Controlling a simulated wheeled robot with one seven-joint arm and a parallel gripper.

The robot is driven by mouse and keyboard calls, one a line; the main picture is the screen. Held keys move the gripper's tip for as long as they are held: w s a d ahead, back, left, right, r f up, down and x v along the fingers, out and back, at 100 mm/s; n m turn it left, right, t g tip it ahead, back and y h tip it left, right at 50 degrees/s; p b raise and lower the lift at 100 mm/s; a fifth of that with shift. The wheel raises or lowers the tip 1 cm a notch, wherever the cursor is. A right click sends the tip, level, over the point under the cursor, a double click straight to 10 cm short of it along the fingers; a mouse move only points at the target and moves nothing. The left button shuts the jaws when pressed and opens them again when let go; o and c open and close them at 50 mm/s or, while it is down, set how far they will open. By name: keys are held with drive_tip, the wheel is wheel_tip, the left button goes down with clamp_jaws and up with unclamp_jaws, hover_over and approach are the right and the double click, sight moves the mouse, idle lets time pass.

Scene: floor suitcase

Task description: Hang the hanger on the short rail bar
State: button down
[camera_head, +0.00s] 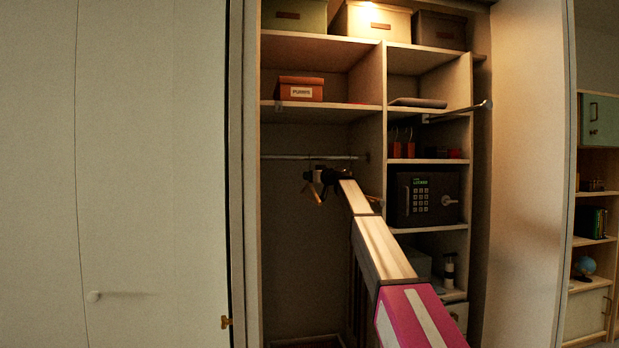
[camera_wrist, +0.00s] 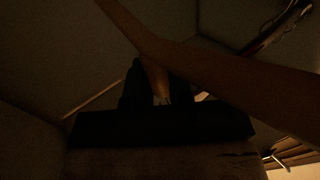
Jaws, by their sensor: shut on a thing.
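My gripper (camera_head: 316,177) is inside the closet's left bay, at the far end of my raised arm, just below a thin horizontal rail. It is shut on a wooden hanger (camera_head: 314,194), whose brown ends show on either side of the gripper. In the dark wrist view, the hanger (camera_wrist: 230,75) crosses as a broad wooden band in front of my gripper (camera_wrist: 158,85). A rail bar (camera_head: 285,157) runs across the left bay. Another short bar (camera_head: 460,111) juts forward at the right bay. The hanger's hook and any contact with a rail cannot be made out.
The closet divider (camera_head: 371,120) stands right of the gripper. A shelf (camera_head: 320,111) with an orange box (camera_head: 301,88) is above the rail. A dark safe (camera_head: 427,199) fills a right-bay shelf. The left bay below the gripper looks open.

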drive_tip(key=c, duration=1)
unclamp_jaws()
drive_tip(key=shift+o, duration=0.2)
